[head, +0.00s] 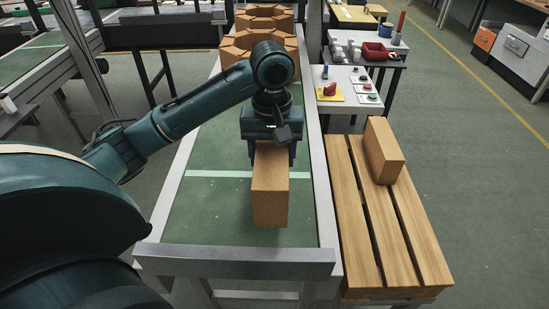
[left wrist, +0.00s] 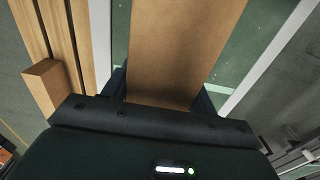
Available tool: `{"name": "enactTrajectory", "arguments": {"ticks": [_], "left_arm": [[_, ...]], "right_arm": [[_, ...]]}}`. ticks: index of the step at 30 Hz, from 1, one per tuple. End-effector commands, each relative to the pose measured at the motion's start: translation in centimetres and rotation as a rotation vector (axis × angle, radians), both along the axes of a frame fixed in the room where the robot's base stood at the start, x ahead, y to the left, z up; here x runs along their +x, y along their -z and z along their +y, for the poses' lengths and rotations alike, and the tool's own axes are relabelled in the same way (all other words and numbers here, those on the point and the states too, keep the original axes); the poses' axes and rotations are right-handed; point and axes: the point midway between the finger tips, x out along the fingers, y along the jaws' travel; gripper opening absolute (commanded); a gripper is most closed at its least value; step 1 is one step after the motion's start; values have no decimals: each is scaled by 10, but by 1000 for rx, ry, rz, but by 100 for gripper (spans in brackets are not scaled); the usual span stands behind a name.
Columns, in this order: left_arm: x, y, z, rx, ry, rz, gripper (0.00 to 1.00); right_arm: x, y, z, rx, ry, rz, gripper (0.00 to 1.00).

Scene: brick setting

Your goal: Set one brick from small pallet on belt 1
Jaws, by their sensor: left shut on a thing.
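My left gripper (head: 270,160) is shut on an orange-brown brick (head: 270,193) over the near part of the green belt (head: 205,215). The brick's long side points toward me. It lies between the belt's side rails; I cannot tell if it touches the belt. The left wrist view shows the held brick (left wrist: 185,45) between the fingers, with green belt beyond it. The small wooden pallet (head: 365,240) stands right of the belt, with one brick (head: 384,150) upright at its far right part. That brick also shows in the left wrist view (left wrist: 48,88). My right gripper is not in view.
Several bricks (head: 262,25) sit at the far end of the belt. A grey metal bar (head: 235,262) crosses the belt's near end. A control table (head: 350,85) with buttons and a red bin (head: 375,51) stand beyond the pallet. The near belt around the brick is clear.

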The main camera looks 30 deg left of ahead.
Motion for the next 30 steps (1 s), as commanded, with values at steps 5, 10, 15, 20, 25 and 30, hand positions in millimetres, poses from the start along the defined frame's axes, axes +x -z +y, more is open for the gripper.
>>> {"name": "enactTrajectory", "arguments": {"ticks": [5,10,15,20,25,30], "left_arm": [[1,19,0,-2,-2,-6,0],[1,28,0,-1,-2,-5,0],[1,48,0,-1,-1,-3,0],[1,60,0,-1,-1,-8,0],[2,59,0,-2,-1,-8,0],[1,61,0,-2,-1,-6,0]], "right_arm": [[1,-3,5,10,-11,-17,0],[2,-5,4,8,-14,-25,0],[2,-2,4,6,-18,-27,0],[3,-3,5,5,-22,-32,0],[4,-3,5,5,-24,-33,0],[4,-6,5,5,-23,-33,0]]}}
